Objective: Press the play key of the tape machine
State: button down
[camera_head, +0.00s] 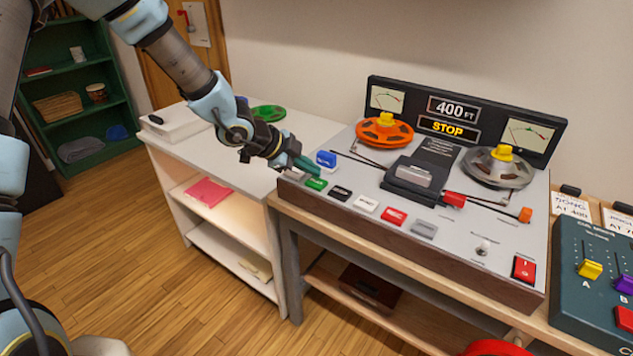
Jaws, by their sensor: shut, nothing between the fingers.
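The tape machine (300,190) stands on a wooden bench, with an orange reel (385,133) at left and a grey reel (498,168) at right. Its display (450,118) reads 400 FT and STOP. Along its front edge is a row of keys: green (316,184), black (341,192), white (366,203), red (393,216) and grey (424,229). Their lettering is too small to read surely. My gripper (313,168) is shut and empty, its tips just above and behind the green key. I cannot tell whether they touch anything.
A blue block-like control (326,158) stands close beside my gripper tips. A red switch (524,269) is at the machine's front right. A teal console (590,290) stands at right. A white shelf unit (225,160) with a green reel (268,113) stands at left.

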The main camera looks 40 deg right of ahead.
aim_at(312, 182)
jog(key=shift+f, duration=0.1)
dwell(0.7)
jog(key=shift+f+b, duration=0.3)
jog(key=shift+f+b, duration=0.35)
jog(key=shift+f, duration=0.15)
dwell(0.8)
jog(key=shift+r, duration=0.15)
jog(key=shift+r+p, duration=0.75)
jog(key=shift+p, duration=0.2)
notch_tip(312, 182, up, 5)
jog(key=p, duration=0.5)
jog(key=shift+r, duration=0.1)
